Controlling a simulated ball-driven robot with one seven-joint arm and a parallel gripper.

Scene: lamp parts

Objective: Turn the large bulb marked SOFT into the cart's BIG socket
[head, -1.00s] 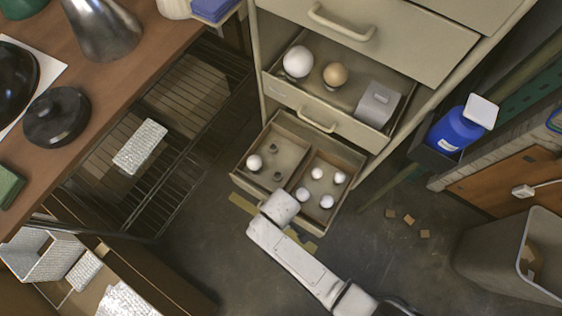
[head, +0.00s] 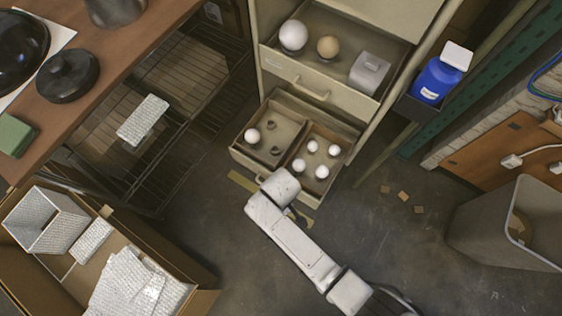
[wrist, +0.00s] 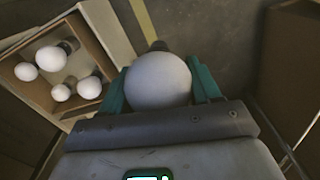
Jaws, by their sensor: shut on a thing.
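My gripper (wrist: 160,84) is shut on a large white round bulb (wrist: 158,80), with a teal finger on either side of it in the wrist view. No marking on this bulb is readable. A small dark piece (wrist: 159,46) shows just beyond it; I cannot tell whether it is the bulb's base. In the head view my arm reaches over the floor in front of the open drawers, and its wrist hides the gripper and bulb. I cannot make out the cart or its BIG socket in either view.
An open lower drawer (head: 237,155) holds several small white bulbs. The upper drawer (head: 345,28) holds a large white bulb (head: 293,35), a tan bulb (head: 328,47) and a grey box (head: 369,71). A cardboard box (head: 205,300) stands lower left, a grey bin (head: 495,225) right. Floor between is mostly clear.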

